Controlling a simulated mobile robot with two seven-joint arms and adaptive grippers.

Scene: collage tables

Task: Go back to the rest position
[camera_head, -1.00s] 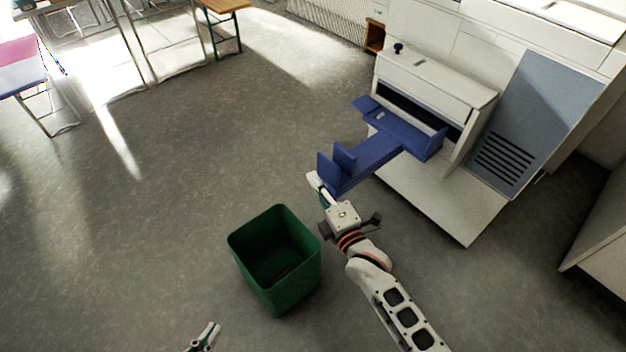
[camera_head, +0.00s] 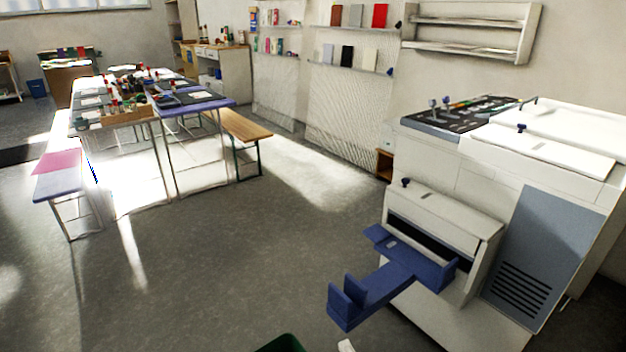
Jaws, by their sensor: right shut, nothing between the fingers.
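Only a small white tip of my right gripper (camera_head: 346,345) shows at the bottom edge of the head view. It is below the blue tray of the machine and to the right of the green bin (camera_head: 282,344). It is shut and holds nothing. The rest of my right arm is out of the frame. My left gripper is not in view.
A white machine (camera_head: 450,180) with a protruding blue tray (camera_head: 375,285) stands at the right. Tables (camera_head: 210,106) with art supplies and benches (camera_head: 240,126) stand at the back left. The grey floor (camera_head: 220,260) between them is clear.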

